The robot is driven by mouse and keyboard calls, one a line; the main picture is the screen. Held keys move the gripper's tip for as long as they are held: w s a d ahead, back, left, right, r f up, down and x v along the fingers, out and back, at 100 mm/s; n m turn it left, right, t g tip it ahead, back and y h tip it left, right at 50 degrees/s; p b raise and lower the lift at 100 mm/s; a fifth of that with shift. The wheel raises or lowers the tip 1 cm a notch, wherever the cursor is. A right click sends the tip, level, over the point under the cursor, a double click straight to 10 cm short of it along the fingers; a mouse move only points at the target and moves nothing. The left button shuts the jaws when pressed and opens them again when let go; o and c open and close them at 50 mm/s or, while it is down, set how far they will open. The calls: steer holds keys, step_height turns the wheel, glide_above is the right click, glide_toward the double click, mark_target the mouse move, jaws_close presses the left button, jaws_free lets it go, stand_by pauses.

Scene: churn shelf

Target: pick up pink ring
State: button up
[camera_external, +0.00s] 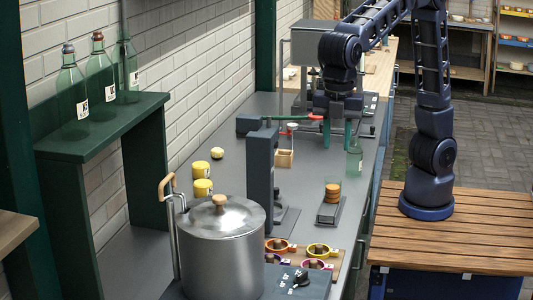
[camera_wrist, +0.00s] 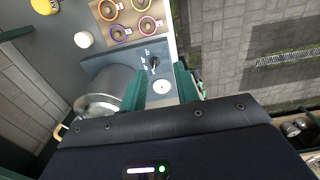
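The pink ring (camera_wrist: 149,25) lies on a light wooden board at the top of the wrist view, beside a purple ring (camera_wrist: 121,33), an orange ring (camera_wrist: 108,10) and a yellow ring (camera_wrist: 141,4). In the external view the pink ring (camera_external: 314,264) is at the near right of the ring group, just behind the grey dial panel. My gripper (camera_external: 337,146) is high over the far part of the counter, well apart from the rings. Its green fingers also show in the wrist view (camera_wrist: 160,72), spread with nothing between them.
A big steel pot (camera_external: 221,250) stands left of the rings. A green bottle (camera_external: 354,160) stands close to my gripper. Yellow pieces (camera_external: 202,188) are at the left.

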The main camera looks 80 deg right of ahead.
glide_above(331, 271)
step_height(331, 271, down, 28)
steer(key=shift+s+a+f, duration=0.15)
steer(key=shift+f, duration=2.75)
steer(key=c, duration=0.6)
steer(key=shift+r, duration=0.1)
